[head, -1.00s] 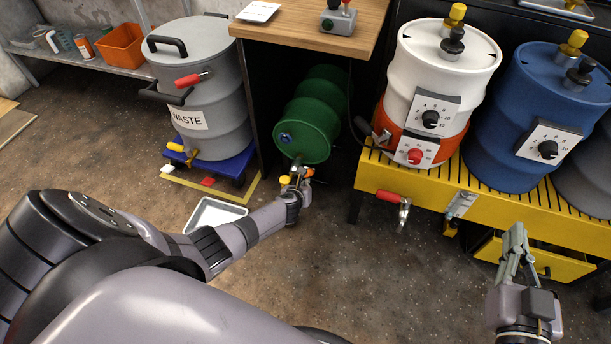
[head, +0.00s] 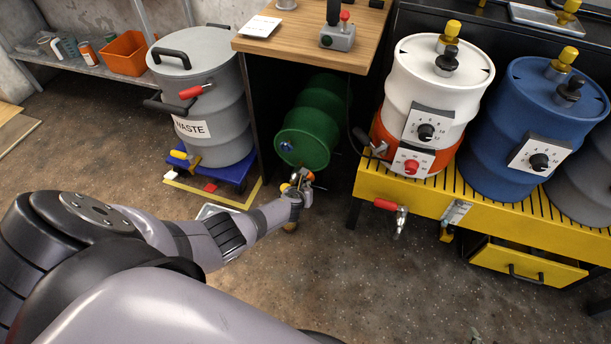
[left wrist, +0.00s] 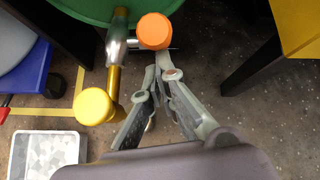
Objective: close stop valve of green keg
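The green keg (head: 306,138) lies on its side under the wooden table. It shows as a green edge at the top of the left wrist view (left wrist: 105,8). Below it is a metal tap with a silver body (left wrist: 117,45), a brass pipe, a yellow knob (left wrist: 93,106) and an orange knob (left wrist: 154,31). My left gripper (head: 300,180) is at this tap. In the left wrist view its fingertips (left wrist: 160,72) come together just below the orange knob, with nothing visible held between them. Whether they touch the knob's stem is unclear. My right gripper is out of view.
A grey waste drum (head: 208,100) stands on a blue dolly to the left. A pale tray (left wrist: 42,152) lies on the floor. A yellow stand (head: 420,195) with white and blue drums is to the right, a red-handled tap (head: 388,205) projecting from it. The foreground floor is open.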

